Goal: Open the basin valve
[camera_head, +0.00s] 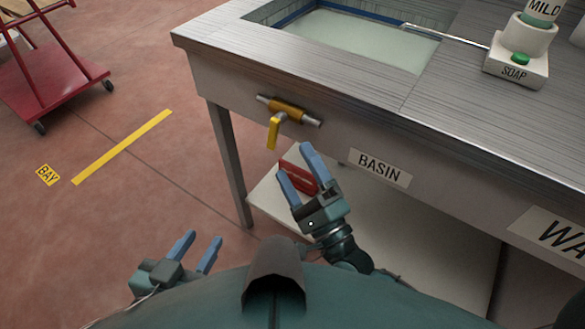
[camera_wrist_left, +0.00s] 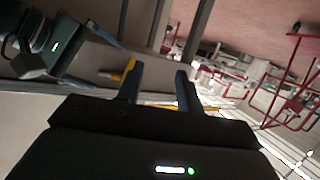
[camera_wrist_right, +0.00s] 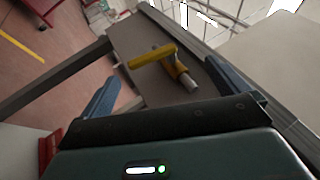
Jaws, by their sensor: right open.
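The basin valve (camera_head: 286,111) is a brass body on a short grey pipe on the front panel of the steel bench. Its yellow lever (camera_head: 274,131) hangs down. In the right wrist view the valve (camera_wrist_right: 178,68) and its lever (camera_wrist_right: 152,56) lie ahead, between the fingers. My right gripper (camera_head: 298,168) is open and empty, below the valve and apart from it. My left gripper (camera_head: 195,251) is open and empty, low at the left and farther from the valve. The left wrist view shows the yellow lever (camera_wrist_left: 129,68) beyond one finger.
The BASIN label (camera_head: 380,167) is right of the valve. The basin (camera_head: 365,42) holds pale liquid. A SOAP dispenser (camera_head: 515,68) stands on the bench top. A red object (camera_head: 299,176) lies on the lower shelf (camera_head: 268,198). A red cart (camera_head: 50,85) stands at the far left; the floor between is clear.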

